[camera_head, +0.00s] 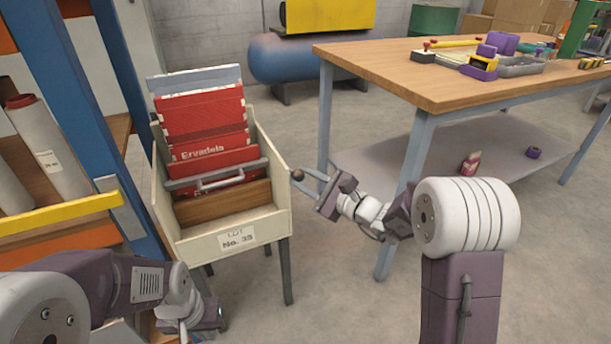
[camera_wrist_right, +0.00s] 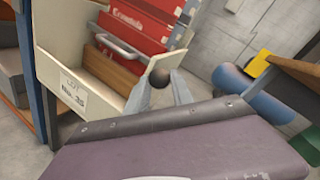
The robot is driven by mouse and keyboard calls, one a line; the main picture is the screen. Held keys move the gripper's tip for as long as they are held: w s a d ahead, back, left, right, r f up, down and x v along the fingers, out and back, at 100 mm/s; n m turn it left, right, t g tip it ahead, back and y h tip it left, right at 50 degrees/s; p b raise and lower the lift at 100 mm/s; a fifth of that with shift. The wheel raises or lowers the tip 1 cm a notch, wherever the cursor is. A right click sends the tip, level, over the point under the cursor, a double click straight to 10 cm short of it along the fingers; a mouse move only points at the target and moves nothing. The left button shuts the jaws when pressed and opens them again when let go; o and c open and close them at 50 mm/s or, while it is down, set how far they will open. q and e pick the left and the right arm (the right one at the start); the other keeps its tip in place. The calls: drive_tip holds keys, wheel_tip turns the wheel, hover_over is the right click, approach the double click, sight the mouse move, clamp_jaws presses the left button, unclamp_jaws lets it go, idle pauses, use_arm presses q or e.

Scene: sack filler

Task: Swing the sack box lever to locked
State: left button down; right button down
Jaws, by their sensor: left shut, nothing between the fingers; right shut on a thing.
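The lever's dark ball knob (camera_head: 297,174) is at the box's right side; the lever's arm is hard to make out. My right gripper (camera_head: 307,180) is shut on the knob, which also shows between the fingers in the right wrist view (camera_wrist_right: 160,78). My left gripper (camera_head: 203,318) is low in the head view, in front of the box, shut and empty; its fingertips are not clear.
A blue-framed shelf (camera_head: 90,90) with white rolls (camera_head: 47,150) stands close at the left of the box. A wooden-topped workbench (camera_head: 430,85) with tools stands at the right. A blue tank (camera_head: 290,57) is behind.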

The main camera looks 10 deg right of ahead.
drive_tip(key=shift+w+r+p, duration=0.1)
drive_tip(key=shift+r+p, duration=0.25)
use_arm(q)
drive_tip(key=shift+r, duration=0.9)
use_arm(e)
drive_tip(key=shift+f, duration=0.1)
drive_tip(key=c, duration=1.1)
unclamp_jaws()
